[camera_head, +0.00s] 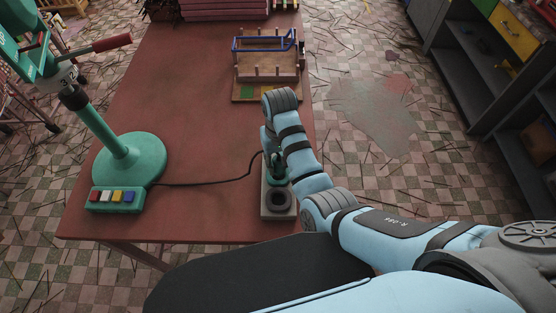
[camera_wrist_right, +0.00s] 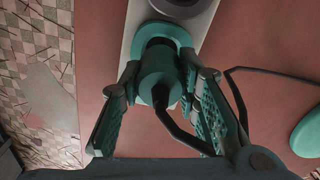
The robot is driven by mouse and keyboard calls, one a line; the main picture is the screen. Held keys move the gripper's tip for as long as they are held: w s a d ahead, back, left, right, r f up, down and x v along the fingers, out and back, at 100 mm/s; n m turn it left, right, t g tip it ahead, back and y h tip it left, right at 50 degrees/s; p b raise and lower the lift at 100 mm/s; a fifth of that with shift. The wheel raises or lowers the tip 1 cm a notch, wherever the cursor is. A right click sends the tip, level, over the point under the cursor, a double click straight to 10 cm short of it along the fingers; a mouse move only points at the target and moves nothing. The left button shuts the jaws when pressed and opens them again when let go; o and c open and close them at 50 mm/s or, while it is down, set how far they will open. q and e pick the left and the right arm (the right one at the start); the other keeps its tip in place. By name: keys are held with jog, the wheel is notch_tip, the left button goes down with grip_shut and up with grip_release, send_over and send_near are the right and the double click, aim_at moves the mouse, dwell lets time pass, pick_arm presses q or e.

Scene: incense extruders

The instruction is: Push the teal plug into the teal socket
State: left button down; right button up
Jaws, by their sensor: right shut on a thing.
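The teal plug (camera_wrist_right: 160,78) is between the fingers of my right gripper (camera_wrist_right: 161,88), which is shut on it. A black cord leaves the plug's near end. The teal socket (camera_wrist_right: 178,31) is a round collar on a pale block, just beyond the plug in the wrist view. The plug is lined up over it, and a dark band shows between them; I cannot tell how deep the plug sits. In the head view the plug (camera_head: 276,167) is partly hidden by my right gripper, above the pale block (camera_head: 268,212). My left gripper is not in view.
A dark round socket (camera_head: 281,201) is at the block's near end. The black cord (camera_head: 215,184) runs left to a teal button box (camera_head: 115,200) beside a teal stand (camera_head: 128,160). A wooden rack (camera_head: 267,67) stands farther back. The red table (camera_head: 190,90) is clear in the middle.

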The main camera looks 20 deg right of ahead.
jog(key=shift+f+b, duration=0.35)
jog(key=shift+f, duration=1.1)
jog(key=o, duration=1.2)
jog(key=shift+o, duration=0.2)
